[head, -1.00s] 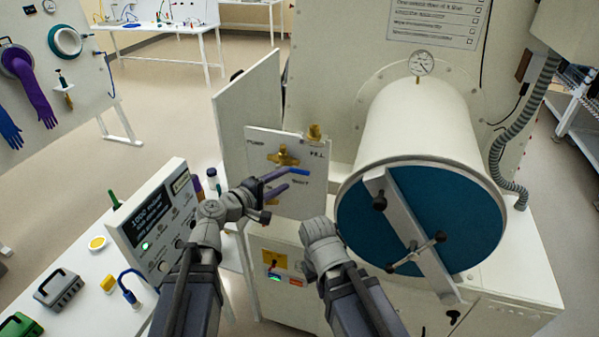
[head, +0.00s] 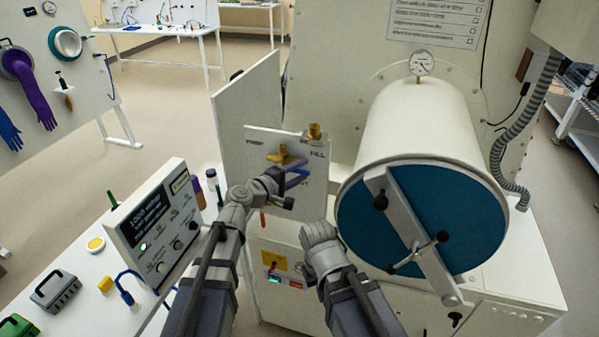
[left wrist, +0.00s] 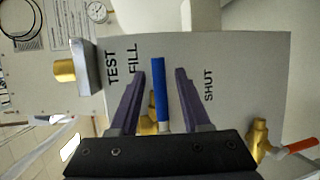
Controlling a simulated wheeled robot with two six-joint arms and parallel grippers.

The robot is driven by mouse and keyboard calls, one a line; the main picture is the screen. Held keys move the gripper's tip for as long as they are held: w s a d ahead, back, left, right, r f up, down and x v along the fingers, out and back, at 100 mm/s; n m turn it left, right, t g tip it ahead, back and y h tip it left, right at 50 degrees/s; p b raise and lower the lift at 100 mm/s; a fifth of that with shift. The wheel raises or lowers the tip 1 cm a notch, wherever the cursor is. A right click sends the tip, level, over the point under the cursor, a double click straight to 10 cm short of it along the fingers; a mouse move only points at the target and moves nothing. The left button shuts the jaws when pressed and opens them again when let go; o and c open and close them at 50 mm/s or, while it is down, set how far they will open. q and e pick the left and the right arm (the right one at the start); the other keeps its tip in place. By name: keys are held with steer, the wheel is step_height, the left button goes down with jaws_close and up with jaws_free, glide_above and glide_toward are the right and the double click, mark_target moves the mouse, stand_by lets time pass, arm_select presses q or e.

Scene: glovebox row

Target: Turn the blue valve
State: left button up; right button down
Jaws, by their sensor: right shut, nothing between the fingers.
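The blue valve has a blue lever handle (left wrist: 160,95) on a brass body (head: 284,153), mounted on a white panel (head: 262,140). My left gripper (head: 306,172) is at the panel. In the left wrist view its two purple fingers (left wrist: 161,80) stand open on either side of the blue handle, with a gap on each side. The handle lies roughly parallel to the fingers; its base is partly hidden by the gripper. My right gripper (head: 318,232) is lower, in front of the cabinet, shut and empty; its fingers are mostly hidden behind the wrist.
A red-handled valve (left wrist: 300,146) sits at the panel's lower part. A brass fitting (head: 314,132) tops the panel. The large chamber with a teal door (head: 410,225) and clamp bar stands close on the right. A control box (head: 155,220) stands on the left table.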

arm_select(q)
jaws_close()
stand_by(1.2)
